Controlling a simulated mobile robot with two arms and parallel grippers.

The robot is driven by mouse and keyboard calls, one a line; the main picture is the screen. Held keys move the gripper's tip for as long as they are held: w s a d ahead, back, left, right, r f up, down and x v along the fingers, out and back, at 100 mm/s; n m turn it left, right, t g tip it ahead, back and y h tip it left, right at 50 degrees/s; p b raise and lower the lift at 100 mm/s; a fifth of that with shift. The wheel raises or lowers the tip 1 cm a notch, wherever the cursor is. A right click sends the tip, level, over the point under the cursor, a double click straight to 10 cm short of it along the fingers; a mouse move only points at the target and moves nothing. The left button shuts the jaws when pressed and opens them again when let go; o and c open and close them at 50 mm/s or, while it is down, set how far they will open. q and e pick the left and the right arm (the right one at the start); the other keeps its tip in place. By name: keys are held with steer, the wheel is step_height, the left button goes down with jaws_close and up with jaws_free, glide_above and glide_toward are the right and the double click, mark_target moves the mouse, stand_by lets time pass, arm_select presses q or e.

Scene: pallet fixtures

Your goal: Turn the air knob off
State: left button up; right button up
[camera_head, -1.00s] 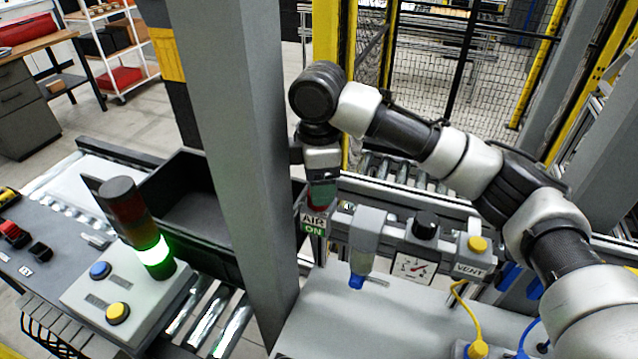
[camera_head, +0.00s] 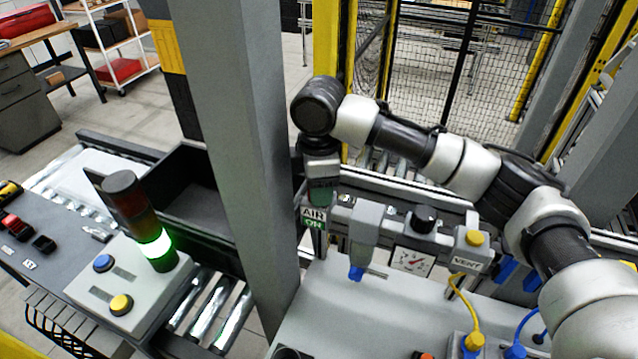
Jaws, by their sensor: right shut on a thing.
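The air knob is at the left end of the grey air unit and is almost wholly hidden by my right gripper (camera_head: 322,195). My right gripper points down at it and is shut on it. Just below is the label (camera_head: 313,217), reading AIR over a green ON. The air unit (camera_head: 366,222) carries a clear bowl with a blue tip, a black knob (camera_head: 424,218), a pressure gauge (camera_head: 412,261) and a yellow VENT button (camera_head: 474,238). My left gripper is out of view.
A thick grey post (camera_head: 238,150) stands just left of my right gripper. Left of it are a black bin (camera_head: 190,225), a stack light (camera_head: 150,235) lit green and a button box (camera_head: 125,285). A grey surface (camera_head: 350,315) lies below the air unit.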

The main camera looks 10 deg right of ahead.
steer(key=m, duration=0.7)
steer(key=shift+r, duration=0.1)
steer(key=m, duration=0.6)
steer(key=shift+m, duration=0.3)
stand_by(0.6)
steer(key=o, duration=0.9)
steer(key=shift+o, duration=0.2)
step_height(320, 180, up, 11)
steer(key=b, duration=0.1)
